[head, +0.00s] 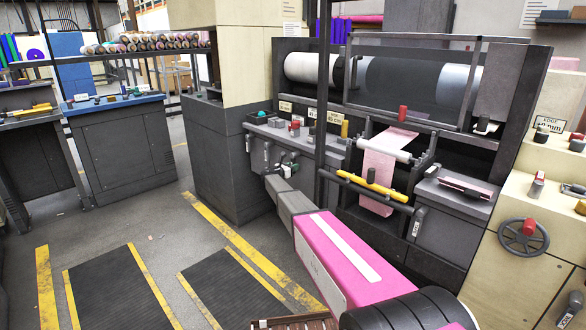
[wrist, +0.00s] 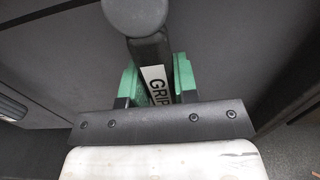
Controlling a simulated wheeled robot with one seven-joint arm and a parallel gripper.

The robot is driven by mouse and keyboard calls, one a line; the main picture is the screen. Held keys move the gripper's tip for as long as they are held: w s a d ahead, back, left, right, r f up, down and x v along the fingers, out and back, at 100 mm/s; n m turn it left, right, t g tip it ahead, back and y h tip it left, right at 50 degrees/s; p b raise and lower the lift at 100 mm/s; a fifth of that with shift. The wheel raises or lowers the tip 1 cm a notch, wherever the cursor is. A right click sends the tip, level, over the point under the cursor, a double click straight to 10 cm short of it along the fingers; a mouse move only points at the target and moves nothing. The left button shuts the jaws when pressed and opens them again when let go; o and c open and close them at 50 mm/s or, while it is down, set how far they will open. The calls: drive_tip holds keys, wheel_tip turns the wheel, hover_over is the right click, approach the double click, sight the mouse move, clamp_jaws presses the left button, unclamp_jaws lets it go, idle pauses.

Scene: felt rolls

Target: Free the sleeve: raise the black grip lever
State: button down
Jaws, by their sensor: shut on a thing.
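The black grip lever (wrist: 150,52) stands between the green pads of my gripper (wrist: 157,80) in the wrist view. My gripper is shut on the lever's shaft below the knob. In the head view my gripper (head: 283,168) is at the front of the grey machine, below its left ledge; the lever is too small and covered there to make out well. A pale roller (head: 385,151) with a pink sheet (head: 377,178) sits to the right; I cannot tell which part is the sleeve.
Other dark levers (head: 248,143) hang beside my gripper under the ledge. A yellow bar (head: 372,187) crosses the machine's front to the right. A handwheel (head: 523,237) is on the far right cabinet. Dark floor mats with yellow edges (head: 118,290) lie at the left.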

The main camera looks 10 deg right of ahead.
drive_tip(key=shift+s+d, duration=0.1)
drive_tip(key=n, duration=0.1)
drive_tip(key=s+d+n, duration=0.1)
drive_tip(key=shift+s+r+n, duration=0.1)
drive_tip(key=shift+s+n, duration=0.05)
drive_tip(key=shift+n, duration=0.25)
drive_tip(key=n, duration=0.1)
drive_tip(key=s+n, duration=0.1)
drive_tip(key=shift+d+r+n, duration=0.3)
drive_tip(key=shift+d, duration=0.05)
drive_tip(key=n, duration=0.1)
drive_tip(key=s+n, duration=0.1)
drive_tip(key=shift+d+r+n, duration=0.3)
drive_tip(key=shift+r, duration=0.1)
drive_tip(key=shift+s+d+r+n, duration=0.15)
drive_tip(key=shift+s+r+n, duration=0.1)
drive_tip(key=shift+n, duration=0.45)
drive_tip(key=shift+s+d+r+n, duration=0.15)
drive_tip(key=shift+r+n, duration=0.1)
drive_tip(key=shift+n, duration=0.45)
drive_tip(key=shift+r, duration=0.1)
drive_tip(key=c, duration=0.9)
unclamp_jaws()
